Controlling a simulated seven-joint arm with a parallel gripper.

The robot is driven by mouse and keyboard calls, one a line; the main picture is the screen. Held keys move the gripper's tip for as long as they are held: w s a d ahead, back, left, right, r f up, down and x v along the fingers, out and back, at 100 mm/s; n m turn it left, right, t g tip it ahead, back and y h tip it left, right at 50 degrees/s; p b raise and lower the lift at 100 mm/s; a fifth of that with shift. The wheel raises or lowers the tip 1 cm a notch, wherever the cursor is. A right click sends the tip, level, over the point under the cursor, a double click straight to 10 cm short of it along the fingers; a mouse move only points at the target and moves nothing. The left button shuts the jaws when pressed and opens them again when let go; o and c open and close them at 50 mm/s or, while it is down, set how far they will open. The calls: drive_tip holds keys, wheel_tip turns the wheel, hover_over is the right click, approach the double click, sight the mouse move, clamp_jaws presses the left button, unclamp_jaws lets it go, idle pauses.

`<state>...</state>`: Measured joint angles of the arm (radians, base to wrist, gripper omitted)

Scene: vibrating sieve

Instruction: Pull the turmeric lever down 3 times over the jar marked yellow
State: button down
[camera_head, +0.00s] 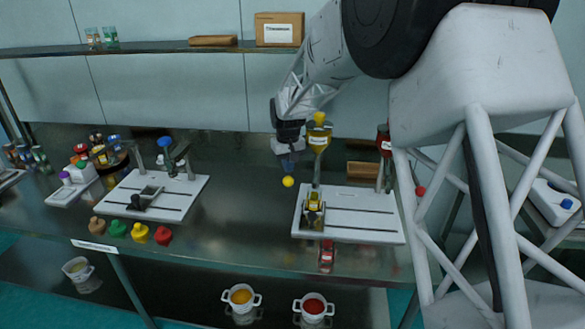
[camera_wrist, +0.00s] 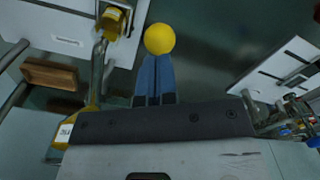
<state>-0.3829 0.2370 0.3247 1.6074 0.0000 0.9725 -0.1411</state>
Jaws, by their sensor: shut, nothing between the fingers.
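The yellow dispenser (camera_head: 319,137), with a white label I cannot read, stands at the back of the right white board. A jar with yellow contents and a yellow label (camera_head: 313,212) stands on that board below it; it also shows in the wrist view (camera_wrist: 113,20). A yellow ball knob (camera_head: 288,181), apparently the lever's end, is left of the dispenser; its rod is hidden. My gripper (camera_head: 288,163) is shut and empty, just above the knob in the head view. In the wrist view the knob (camera_wrist: 160,38) lies at the fingertips (camera_wrist: 155,70); whether they touch is unclear.
A red dispenser (camera_head: 384,142) stands to the right, and a small red jar (camera_head: 326,256) is at the front edge. A left white board (camera_head: 190,192) carries a blue-topped dispenser (camera_head: 165,143). Several coloured lids (camera_head: 140,232) lie in front of it. The counter between the boards is clear.

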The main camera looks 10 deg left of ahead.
sight(288, 177)
drive_tip(key=shift+f, duration=0.3)
drive_tip(key=shift+f, duration=0.7)
drive_tip(key=shift+f, duration=2.45)
drive_tip(key=shift+r, duration=4.75)
